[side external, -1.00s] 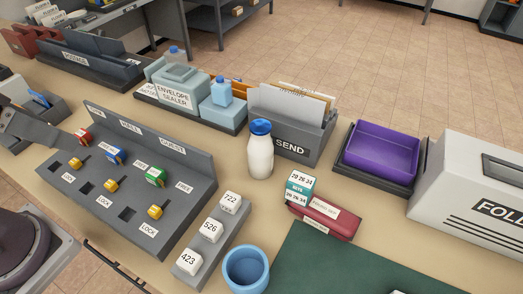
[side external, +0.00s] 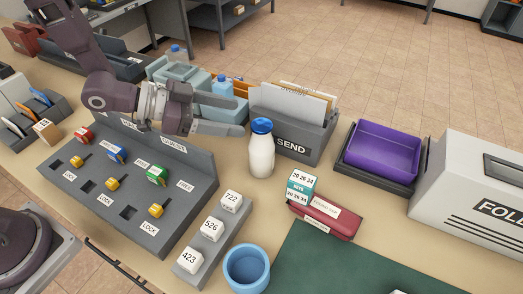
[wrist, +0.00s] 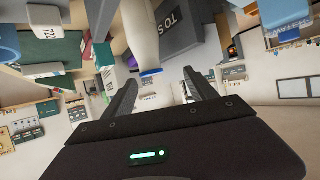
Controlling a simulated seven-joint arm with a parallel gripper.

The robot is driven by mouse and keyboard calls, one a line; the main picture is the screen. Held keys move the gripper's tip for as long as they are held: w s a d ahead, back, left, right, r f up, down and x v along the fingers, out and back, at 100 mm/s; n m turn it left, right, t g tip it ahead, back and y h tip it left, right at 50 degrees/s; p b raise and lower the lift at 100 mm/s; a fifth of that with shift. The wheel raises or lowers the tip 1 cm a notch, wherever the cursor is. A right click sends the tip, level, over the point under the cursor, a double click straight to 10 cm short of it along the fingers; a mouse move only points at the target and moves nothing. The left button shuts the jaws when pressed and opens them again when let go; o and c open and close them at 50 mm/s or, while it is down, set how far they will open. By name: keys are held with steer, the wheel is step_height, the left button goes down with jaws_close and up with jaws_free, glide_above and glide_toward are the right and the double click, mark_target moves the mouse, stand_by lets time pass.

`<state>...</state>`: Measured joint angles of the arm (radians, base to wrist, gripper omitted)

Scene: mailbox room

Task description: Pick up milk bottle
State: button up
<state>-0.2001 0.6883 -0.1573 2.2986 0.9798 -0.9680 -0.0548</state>
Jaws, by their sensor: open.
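The milk bottle (side external: 261,155) is white with a blue cap and stands upright on the table in front of the SEND holder. My gripper (side external: 240,117) is open and empty, with its fingers pointing right toward the bottle's upper part. It is just left of the bottle, at about cap height in the side view. In the wrist view the picture is tipped over: the white bottle (wrist: 138,35) hangs from the top edge with its blue-purple cap (wrist: 151,72) between the lines of the open fingers (wrist: 160,80). I cannot tell whether any finger touches it.
The grey SEND holder (side external: 291,140) with envelopes stands close behind the bottle. The grey switch panel (side external: 85,180) lies below my arm. A light-blue box (side external: 222,108) with a blue-capped bottle is behind the fingers. The red box (side external: 325,220) and blue cup (side external: 247,270) are in front.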

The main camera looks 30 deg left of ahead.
mark_target(258, 125)
steer(key=shift+h, duration=0.4)
steer(key=x, duration=0.5)
steer(key=s+d+x, duration=0.1)
steer(key=x, duration=0.1)
steer(key=shift+d+f, duration=0.1)
steer(key=shift+d, duration=0.05)
jaws_close()
